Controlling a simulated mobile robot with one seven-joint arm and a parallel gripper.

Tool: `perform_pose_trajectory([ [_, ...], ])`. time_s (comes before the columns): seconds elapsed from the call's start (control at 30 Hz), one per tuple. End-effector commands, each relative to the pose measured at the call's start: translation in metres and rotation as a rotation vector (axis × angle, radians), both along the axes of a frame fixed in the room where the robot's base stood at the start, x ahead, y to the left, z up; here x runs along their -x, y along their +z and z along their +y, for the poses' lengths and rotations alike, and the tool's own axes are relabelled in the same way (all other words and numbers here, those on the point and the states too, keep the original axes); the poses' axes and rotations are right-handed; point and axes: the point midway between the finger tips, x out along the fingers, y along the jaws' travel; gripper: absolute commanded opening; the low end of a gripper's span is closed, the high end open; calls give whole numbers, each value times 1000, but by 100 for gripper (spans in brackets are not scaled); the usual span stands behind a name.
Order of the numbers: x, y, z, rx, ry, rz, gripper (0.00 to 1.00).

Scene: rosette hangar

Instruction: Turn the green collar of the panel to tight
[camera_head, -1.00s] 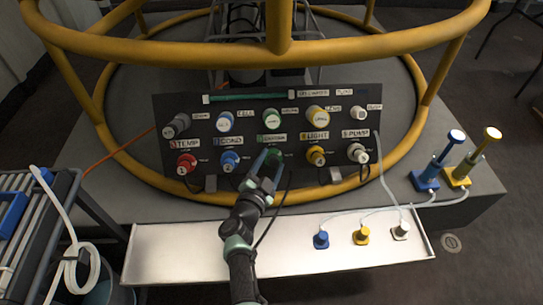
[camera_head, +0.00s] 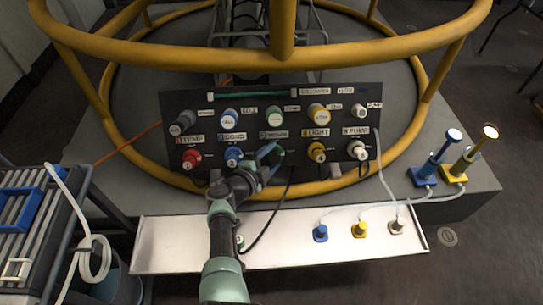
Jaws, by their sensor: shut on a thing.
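The black panel (camera_head: 235,168) stands tilted at the front of the round platform, with an upper row of sockets and a lower row of coloured collars. The green collar (camera_head: 279,156) is in the middle of the lower row, mostly hidden by my gripper. My gripper (camera_head: 270,153) is at that collar and shut on it. My arm comes up from below, over the white tray. Whether the collar sits at tight cannot be read. The red (camera_head: 192,158), blue (camera_head: 233,156), yellow (camera_head: 317,151) and white (camera_head: 357,149) collars stand beside it.
The white tray (camera_head: 180,255) lies below the panel with blue (camera_head: 320,233), yellow (camera_head: 360,229) and white (camera_head: 397,227) plugs. Two lamps (camera_head: 437,157) stand at right. A yellow rail (camera_head: 170,61) crosses above the panel. A cart (camera_head: 30,225) is at left.

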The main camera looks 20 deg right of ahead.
Motion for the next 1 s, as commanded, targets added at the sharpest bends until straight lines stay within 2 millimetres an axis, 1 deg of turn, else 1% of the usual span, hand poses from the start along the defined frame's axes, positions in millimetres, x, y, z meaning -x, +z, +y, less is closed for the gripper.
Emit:
perform_pose_trajectory([
  [0.37,0,-1,0,-9,-4,-4,6],
  [0.4,0,0,0,-10,-3,-4,65],
  [0.53,0,0,0,-8,-3,-4,88],
  [0.57,0,0,0,-7,-3,-4,91],
  [0.87,0,1,0,-5,-2,-3,91],
  [1.0,5,6,6,-5,-2,-1,91],
])
